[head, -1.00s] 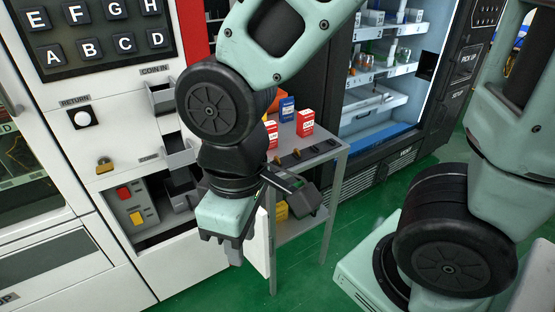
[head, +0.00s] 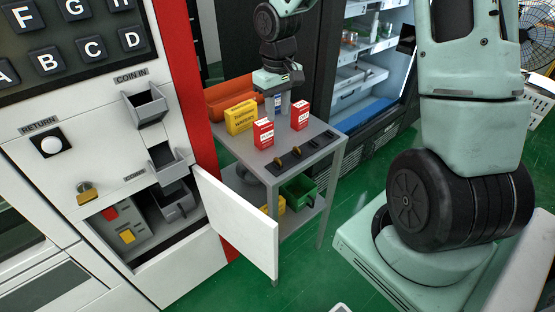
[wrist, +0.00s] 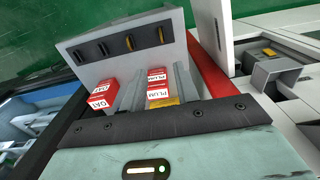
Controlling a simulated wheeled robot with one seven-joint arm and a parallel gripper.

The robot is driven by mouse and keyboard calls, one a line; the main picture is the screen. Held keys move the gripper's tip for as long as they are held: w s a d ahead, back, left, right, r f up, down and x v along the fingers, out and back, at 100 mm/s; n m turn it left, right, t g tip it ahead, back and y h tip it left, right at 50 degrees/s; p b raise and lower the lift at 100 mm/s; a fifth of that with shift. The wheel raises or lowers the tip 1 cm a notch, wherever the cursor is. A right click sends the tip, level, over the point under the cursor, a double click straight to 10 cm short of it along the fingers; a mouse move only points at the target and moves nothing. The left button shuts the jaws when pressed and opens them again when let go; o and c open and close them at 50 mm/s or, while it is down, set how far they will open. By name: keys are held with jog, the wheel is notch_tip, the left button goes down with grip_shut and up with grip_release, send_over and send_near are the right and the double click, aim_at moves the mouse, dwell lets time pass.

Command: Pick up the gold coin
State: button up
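Several small dark slots lie in a row along the front edge of the grey side table (head: 243,148). Two of them hold gold-coloured pieces that look like coins. One gold piece (head: 279,162) is at the left end of the row, and it also shows in the wrist view (wrist: 160,35). A second, duller one (head: 296,151) is beside it, and it shows in the wrist view too (wrist: 129,41). The other slots look dark or silvery. My gripper (head: 278,105) hangs over the rear of the table, fingers down, apart and empty, behind the red boxes.
The vending machine's white door (head: 236,222) hangs open in front of the table's left side. A green bin (head: 298,190) sits on the lower shelf.

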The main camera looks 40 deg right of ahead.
send_over(277, 158)
notch_tip(277, 158, down, 10)
jog(key=shift+d, duration=0.15)
jog(key=shift+s+f, duration=0.1)
jog(key=shift+f, duration=2.6)
grip_shut()
